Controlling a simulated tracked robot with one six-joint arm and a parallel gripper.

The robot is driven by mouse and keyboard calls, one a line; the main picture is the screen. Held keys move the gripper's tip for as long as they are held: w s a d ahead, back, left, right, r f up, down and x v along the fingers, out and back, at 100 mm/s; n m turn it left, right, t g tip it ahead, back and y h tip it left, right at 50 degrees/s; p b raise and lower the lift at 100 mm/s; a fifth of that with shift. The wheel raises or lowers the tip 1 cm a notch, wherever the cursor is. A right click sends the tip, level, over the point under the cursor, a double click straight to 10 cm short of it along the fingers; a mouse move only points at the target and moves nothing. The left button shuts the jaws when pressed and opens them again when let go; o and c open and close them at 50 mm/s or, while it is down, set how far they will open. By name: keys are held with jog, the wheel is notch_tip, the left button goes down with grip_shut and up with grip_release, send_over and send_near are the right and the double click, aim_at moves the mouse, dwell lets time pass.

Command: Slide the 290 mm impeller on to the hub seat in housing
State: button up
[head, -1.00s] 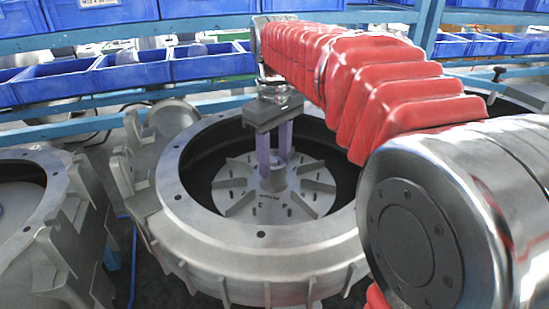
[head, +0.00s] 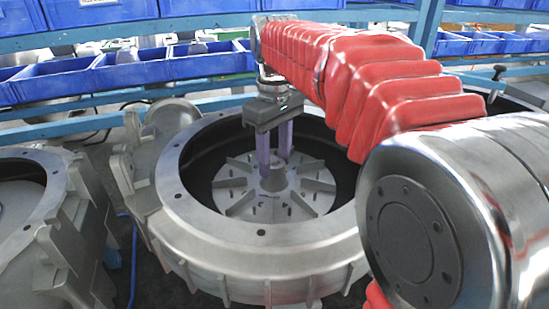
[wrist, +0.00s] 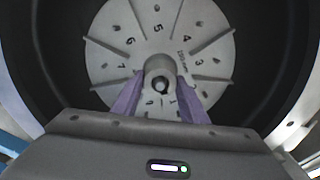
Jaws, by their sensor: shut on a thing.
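The impeller (head: 240,198) is a grey disc with radial vanes and a central hub, lying inside the round metal housing (head: 177,182). In the wrist view the impeller (wrist: 125,58) shows printed numbers and its hub with a dark bore. My gripper (head: 275,168) comes from above, and its two purple fingers are shut on the impeller's hub. The fingers also show on both sides of the hub in the wrist view (wrist: 160,88). A dark gap surrounds the disc inside the housing. The hub seat is hidden under the disc, and I cannot tell whether the two touch.
Another open housing (head: 45,240) stands at the left, close to this one. A blue rack with blue bins (head: 130,75) runs behind. A blue cable (head: 133,260) hangs between the housings. My red-sleeved arm covers the housing's right side.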

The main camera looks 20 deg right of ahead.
jog(key=shift+r, duration=0.25)
jog(key=o, duration=1.2)
jog(key=shift+c, duration=0.2)
jog(key=shift+f, duration=0.1)
notch_tip(320, 180, up, 14)
jog(key=shift+f, duration=0.1)
dwell(0.5)
